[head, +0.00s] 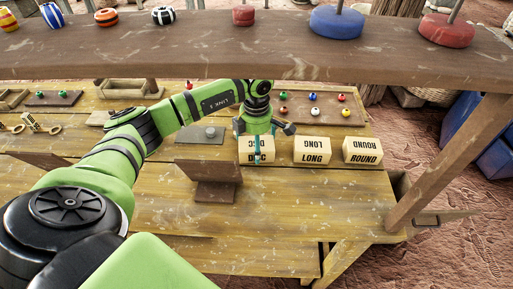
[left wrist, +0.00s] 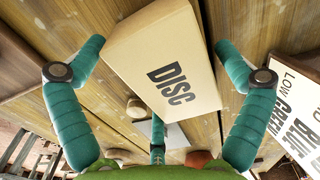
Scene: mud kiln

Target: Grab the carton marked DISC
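The carton marked DISC (head: 266,158) is a pale box with black lettering. It stands on the wooden bench, leftmost in a row of cartons. My left gripper (head: 259,137) is over it, and one teal finger crosses its front face in the head view. In the left wrist view, the carton (left wrist: 166,62) lies between the teal fingers of the left gripper (left wrist: 160,46). The fingers are spread to either side of it. The left fingertip looks very close to its edge, and contact is not clear. My right gripper is in neither view.
The LONG carton (head: 312,158) and ROUND carton (head: 362,157) stand to the right. A brown stand (head: 210,172) is in front on the left; a lettered card (left wrist: 297,88) shows in the wrist view. A shelf (head: 300,58) runs above. The front bench is mostly clear.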

